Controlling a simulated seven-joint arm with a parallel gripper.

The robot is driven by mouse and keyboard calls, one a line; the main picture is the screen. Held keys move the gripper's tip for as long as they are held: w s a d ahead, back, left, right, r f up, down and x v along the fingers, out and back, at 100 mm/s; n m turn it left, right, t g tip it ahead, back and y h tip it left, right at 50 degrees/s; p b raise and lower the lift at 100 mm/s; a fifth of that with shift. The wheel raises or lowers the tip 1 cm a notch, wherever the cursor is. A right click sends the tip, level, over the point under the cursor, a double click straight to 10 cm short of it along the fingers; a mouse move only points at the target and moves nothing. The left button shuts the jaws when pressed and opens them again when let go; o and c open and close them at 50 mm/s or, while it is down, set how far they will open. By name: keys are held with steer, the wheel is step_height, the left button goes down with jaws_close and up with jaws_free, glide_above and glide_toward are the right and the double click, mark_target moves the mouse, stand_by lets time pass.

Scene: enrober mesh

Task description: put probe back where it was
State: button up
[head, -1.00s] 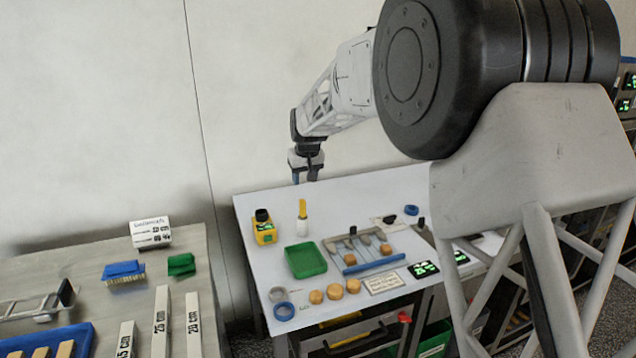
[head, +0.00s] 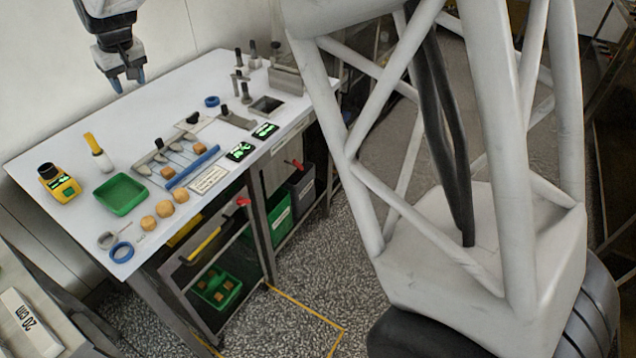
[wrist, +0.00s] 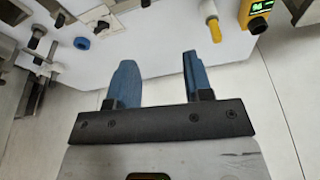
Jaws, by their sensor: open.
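No object is plainly recognisable as the probe. A yellow meter (head: 59,183) with a black top and a green display stands at the table's left end; it also shows in the wrist view (wrist: 257,10). My gripper (head: 130,82) hangs above the back edge of the white table (head: 75,130), apart from everything. Its blue fingers (wrist: 157,70) are open with nothing between them.
A green tray (head: 120,195), several round tan pieces (head: 164,208) and a rack with a blue bar (head: 192,166) fill the table's front. A blue ring (head: 212,101) and metal fixtures (head: 285,78) stand farther right.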

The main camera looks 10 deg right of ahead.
steer(key=s+d+r+m, duration=0.1)
steer(key=s+d+r, duration=0.1)
steer(key=s+d, duration=0.55)
steer(key=s+d+r+m+h, duration=0.1)
steer(key=s+d, duration=0.3)
steer(key=d, duration=0.7)
steer(key=s+d+r+m, duration=0.2)
steer(key=s+d, duration=0.4)
steer(key=d, duration=0.3)
steer(key=s+d+f+m, duration=0.1)
steer(key=s+d+f, duration=0.1)
steer(key=s+d, duration=0.3)
steer(key=s+d+f+m, duration=0.1)
steer(key=s+d+f, duration=0.2)
steer(key=s, duration=0.9)
steer(key=s+d+f+m+h, duration=0.1)
steer(key=s+d+f, duration=0.2)
steer(key=s+d, duration=0.5)
steer(key=shift+s+d+f, duration=0.2)
steer(key=shift+s+d, duration=0.15)
steer(key=shift+s, duration=0.05)
